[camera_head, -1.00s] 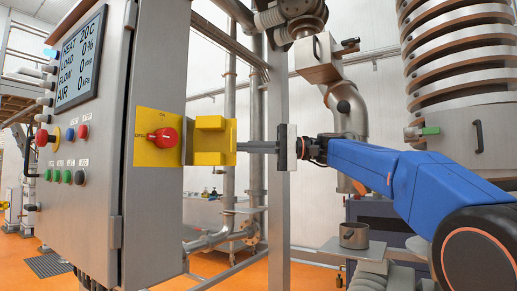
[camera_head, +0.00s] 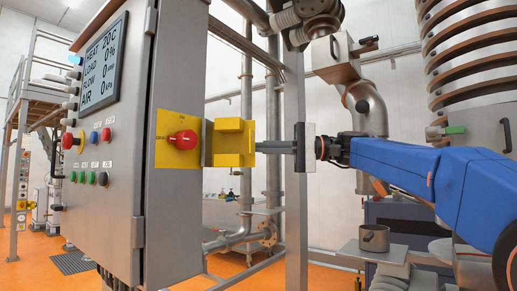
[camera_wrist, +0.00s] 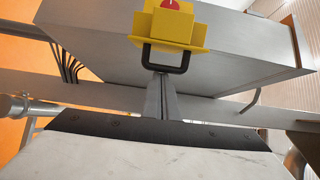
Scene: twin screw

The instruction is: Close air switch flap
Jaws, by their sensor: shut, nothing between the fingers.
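The air switch is a red knob (camera_head: 184,140) on a yellow plate (camera_head: 165,154) on the side of the grey cabinet. Its yellow flap (camera_head: 235,143) stands open, swung out to the right of the knob, which is uncovered. My gripper (camera_head: 259,147) is shut and empty, with its fingertips at the flap's right side. In the wrist view, the yellow flap (camera_wrist: 172,27) is at the top with a dark loop handle (camera_wrist: 183,66) on it. The shut fingers (camera_wrist: 160,80) reach up to the handle's bar; I cannot tell whether they touch it.
The control cabinet (camera_head: 175,230) has a display (camera_head: 103,60) and several buttons on its front. A steel post (camera_head: 295,200) stands just behind my gripper, with pipes further back. A metal pot (camera_head: 374,238) sits at lower right. Orange floor shows below.

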